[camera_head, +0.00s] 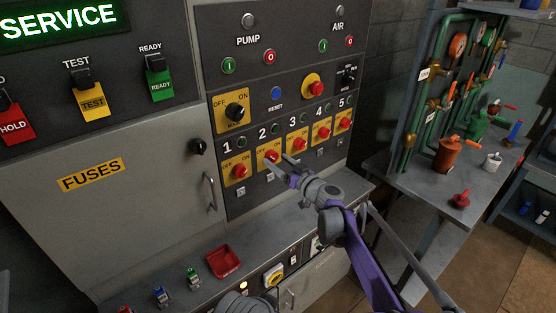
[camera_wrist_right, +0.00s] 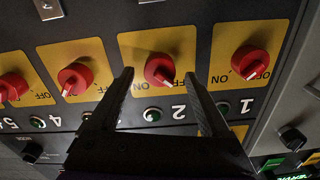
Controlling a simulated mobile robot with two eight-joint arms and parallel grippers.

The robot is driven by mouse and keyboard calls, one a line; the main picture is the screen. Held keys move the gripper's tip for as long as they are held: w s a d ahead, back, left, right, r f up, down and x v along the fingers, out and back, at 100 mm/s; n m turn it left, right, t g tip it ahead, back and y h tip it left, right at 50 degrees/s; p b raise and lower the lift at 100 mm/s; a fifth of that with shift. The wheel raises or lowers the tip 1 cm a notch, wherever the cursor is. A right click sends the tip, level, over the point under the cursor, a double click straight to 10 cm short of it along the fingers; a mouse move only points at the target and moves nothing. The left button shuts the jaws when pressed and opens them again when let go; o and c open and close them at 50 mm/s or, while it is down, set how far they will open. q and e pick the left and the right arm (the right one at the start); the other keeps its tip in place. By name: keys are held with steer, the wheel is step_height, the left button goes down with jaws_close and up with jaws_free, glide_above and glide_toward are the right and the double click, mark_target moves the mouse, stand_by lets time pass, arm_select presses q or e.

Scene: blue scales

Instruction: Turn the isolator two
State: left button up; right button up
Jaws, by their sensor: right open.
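Isolator two is a red knob (camera_head: 271,157) on a yellow plate below the number 2. In the upside-down right wrist view, the isolator two knob (camera_wrist_right: 159,69) has its white mark toward the lower right, away from the visible ON label. My right gripper (camera_head: 280,163) is open at the panel. In the wrist view, its fingertips (camera_wrist_right: 160,74) stand on either side of the knob with gaps; I cannot tell the depth between them and the knob.
The isolator one knob (camera_head: 239,171) and isolator three knob (camera_head: 299,145) are close on either side. A handle (camera_head: 209,191) juts from the fuse door. A red tray (camera_head: 223,262) lies on the ledge below. A pipe bench (camera_head: 430,180) stands at right.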

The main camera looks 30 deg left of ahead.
steer(key=shift+w+a, duration=0.1)
steer(key=shift+a, duration=0.15)
jaws_close()
stand_by(0.3)
